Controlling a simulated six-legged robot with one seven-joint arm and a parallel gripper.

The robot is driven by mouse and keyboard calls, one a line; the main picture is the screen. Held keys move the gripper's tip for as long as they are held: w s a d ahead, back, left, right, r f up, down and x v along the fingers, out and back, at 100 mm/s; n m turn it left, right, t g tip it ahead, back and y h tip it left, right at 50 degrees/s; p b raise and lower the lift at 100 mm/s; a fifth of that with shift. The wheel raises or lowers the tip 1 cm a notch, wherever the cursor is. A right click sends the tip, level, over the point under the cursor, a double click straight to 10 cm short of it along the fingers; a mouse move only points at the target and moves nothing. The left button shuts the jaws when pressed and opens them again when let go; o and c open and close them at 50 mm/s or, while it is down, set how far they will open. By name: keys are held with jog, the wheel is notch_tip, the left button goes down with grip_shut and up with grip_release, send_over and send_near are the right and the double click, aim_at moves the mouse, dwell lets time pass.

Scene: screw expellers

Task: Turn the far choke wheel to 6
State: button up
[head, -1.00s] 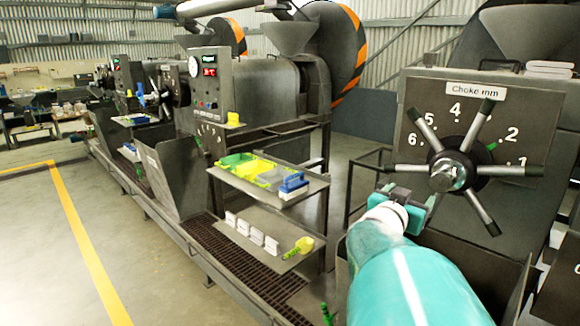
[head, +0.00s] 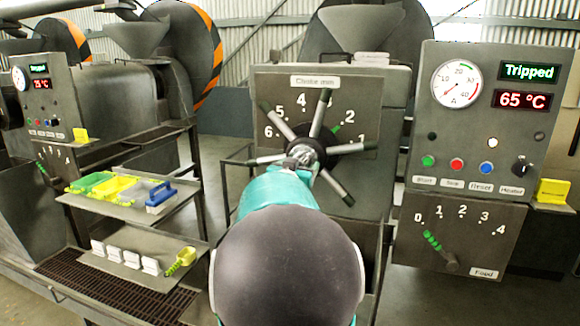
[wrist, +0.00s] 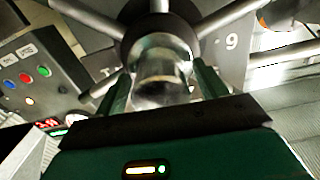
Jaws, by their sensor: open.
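The choke wheel (head: 322,118) in front of me has dark-tipped metal spokes and stands before a plate marked "Choke mm" (head: 314,82). Its green mark (head: 336,130) is close to 2; the 3 is hidden by a spoke. My teal gripper (head: 294,172) is at the wheel's centre in the head view, largely hidden by my own arm. In the wrist view my gripper (wrist: 162,72) is open, its two green fingers on either side of the shiny hub (wrist: 165,82). Whether they touch it I cannot tell. A digit, seen inverted, shows beside the wheel.
A control panel (head: 490,120) reading "Tripped" and 65 °C stands to the right, with a feed lever (head: 440,250) below. On the left are a shelf with trays (head: 115,188), a lower shelf with white blocks (head: 125,256) and another panel (head: 45,100).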

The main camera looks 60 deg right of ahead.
jog(key=shift+d, duration=0.25)
jog(key=shift+c, duration=0.4)
jog(key=c, duration=1.3)
